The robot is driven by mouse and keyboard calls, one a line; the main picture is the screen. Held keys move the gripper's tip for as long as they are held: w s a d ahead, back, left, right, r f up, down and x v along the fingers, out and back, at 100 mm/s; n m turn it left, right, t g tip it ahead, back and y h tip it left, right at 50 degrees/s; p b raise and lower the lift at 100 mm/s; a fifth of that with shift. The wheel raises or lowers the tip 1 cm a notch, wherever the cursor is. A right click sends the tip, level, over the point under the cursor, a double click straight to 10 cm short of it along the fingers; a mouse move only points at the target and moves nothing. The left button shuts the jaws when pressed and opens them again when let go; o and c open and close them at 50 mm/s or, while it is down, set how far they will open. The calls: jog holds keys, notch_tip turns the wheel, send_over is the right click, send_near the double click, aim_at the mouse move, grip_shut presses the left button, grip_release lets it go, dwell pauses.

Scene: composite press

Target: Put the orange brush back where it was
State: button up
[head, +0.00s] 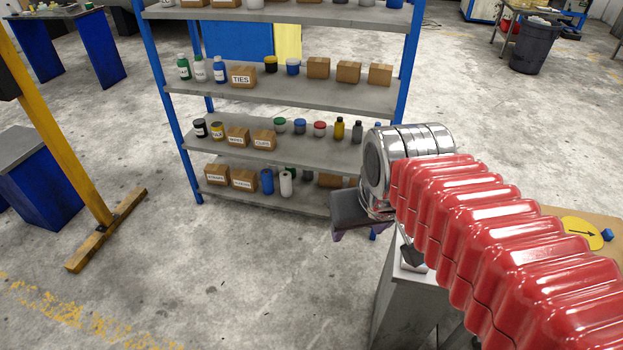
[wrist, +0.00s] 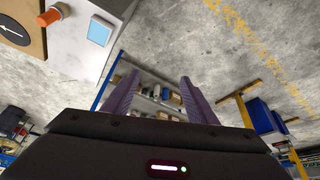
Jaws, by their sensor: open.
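My gripper (head: 352,212) hangs at the end of my arm in front of the shelf rack in the head view. In the wrist view its two purple fingers (wrist: 160,80) stand wide apart with nothing between them. No orange brush can be clearly made out in either view. A small orange piece (wrist: 49,17) shows at the upper left of the wrist view, at the edge of a pale cabinet and well away from the fingers. I cannot tell whether it is the brush.
A blue-posted shelf rack (head: 285,97) holds bottles, jars and cardboard boxes. A grey cabinet (head: 400,300) stands below my arm. A yellow post (head: 60,120) stands at the left. The floor between is clear.

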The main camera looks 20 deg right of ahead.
jog(key=shift+n+t+y, duration=0.3)
jog(key=shift+n+t, duration=0.1)
jog(key=shift+t, duration=0.1)
jog(key=shift+s+a+f, duration=0.1)
jog(key=shift+s+a, duration=0.55)
jog(key=shift+a, duration=0.35)
jog(key=shift+s+a, duration=0.65)
jog(key=shift+a, duration=0.35)
